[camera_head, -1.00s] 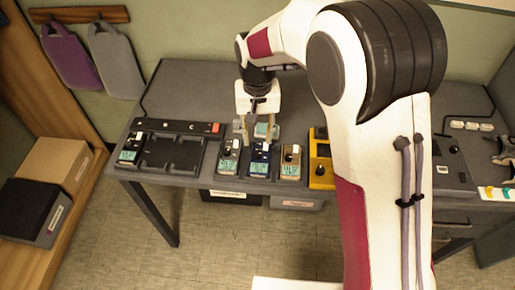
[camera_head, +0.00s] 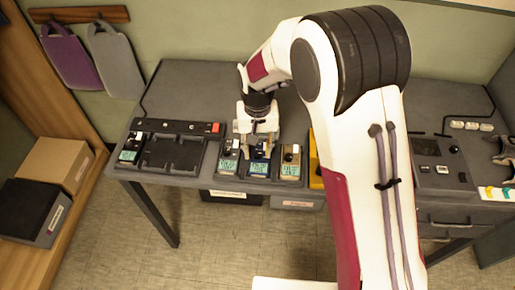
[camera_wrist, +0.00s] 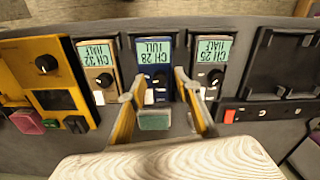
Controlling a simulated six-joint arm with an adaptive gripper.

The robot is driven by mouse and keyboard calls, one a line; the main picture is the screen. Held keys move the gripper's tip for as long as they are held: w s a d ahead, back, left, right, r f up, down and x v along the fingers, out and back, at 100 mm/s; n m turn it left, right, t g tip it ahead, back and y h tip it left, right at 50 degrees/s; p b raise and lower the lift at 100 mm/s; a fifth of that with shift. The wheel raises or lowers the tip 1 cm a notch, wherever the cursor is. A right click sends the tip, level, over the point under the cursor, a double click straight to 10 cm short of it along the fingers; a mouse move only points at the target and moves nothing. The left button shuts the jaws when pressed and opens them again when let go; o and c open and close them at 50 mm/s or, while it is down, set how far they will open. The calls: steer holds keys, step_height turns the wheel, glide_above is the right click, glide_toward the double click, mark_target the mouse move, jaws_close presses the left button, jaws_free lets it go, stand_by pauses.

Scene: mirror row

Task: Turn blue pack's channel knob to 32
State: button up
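The blue pack (camera_wrist: 155,50) stands in the middle of a row of three packs. Its screen, upside down in the wrist view, appears to read CH 28 FULL. Its dark channel knob (camera_wrist: 160,78) lies between my gripper's fingers. The pack's lower part with its screen also shows in the head view (camera_head: 259,169); my gripper hides the rest there. My gripper (camera_wrist: 153,85) is open over the blue pack, one finger to each side. In the head view my gripper (camera_head: 259,151) points down at the pack. I cannot tell whether the fingers touch the knob.
A tan pack (camera_wrist: 95,58) reading CH 32 HALF and a grey pack (camera_wrist: 208,55) stand close on either side. A yellow device (camera_wrist: 52,85) with a knob stands beyond the tan pack. A black tray (camera_head: 172,153) lies left in the head view.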

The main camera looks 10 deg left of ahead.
jaws_close()
steer(key=shift+m, duration=3.8)
jaws_free()
